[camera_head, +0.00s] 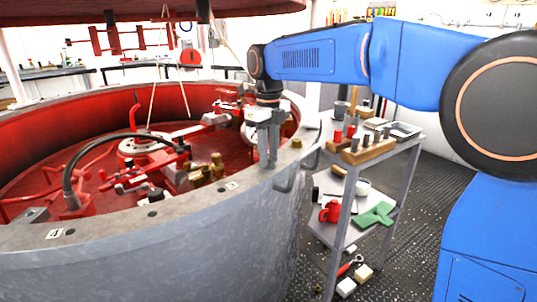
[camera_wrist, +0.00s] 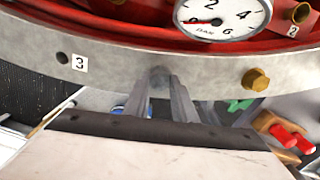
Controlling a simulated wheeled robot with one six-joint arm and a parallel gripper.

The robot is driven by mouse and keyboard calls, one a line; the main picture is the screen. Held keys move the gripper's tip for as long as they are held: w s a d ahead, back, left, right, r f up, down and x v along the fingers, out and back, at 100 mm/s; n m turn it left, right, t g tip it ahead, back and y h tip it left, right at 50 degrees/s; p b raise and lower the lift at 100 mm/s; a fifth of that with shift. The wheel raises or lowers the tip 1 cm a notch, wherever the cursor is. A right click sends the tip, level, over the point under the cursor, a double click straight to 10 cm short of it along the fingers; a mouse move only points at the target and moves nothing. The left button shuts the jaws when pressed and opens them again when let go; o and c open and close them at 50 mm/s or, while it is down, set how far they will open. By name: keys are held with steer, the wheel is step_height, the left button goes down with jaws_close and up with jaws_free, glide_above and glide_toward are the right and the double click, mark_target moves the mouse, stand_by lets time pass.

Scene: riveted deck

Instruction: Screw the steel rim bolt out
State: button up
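The steel rim bolt (camera_wrist: 160,75) is a small grey shape on the pale grey rim of the large round vessel, between my fingertips in the wrist view. My gripper (camera_head: 268,163) points straight down onto the rim (camera_head: 180,204) in the head view, where its fingers hide the bolt. In the wrist view my gripper (camera_wrist: 162,80) has one finger on each side of the bolt, with no clear gap left. A brass bolt (camera_wrist: 256,79) sits in the rim to the right; the head view also shows it (camera_head: 297,143).
A dark hole with a "3" label (camera_wrist: 80,64) lies left along the rim. A pressure gauge (camera_wrist: 222,18) is inside the red vessel. A grey metal cart (camera_head: 352,160) with blocks and tools stands right of the rim. A handle (camera_head: 286,180) sticks out below the gripper.

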steer(key=shift+n, duration=0.4)
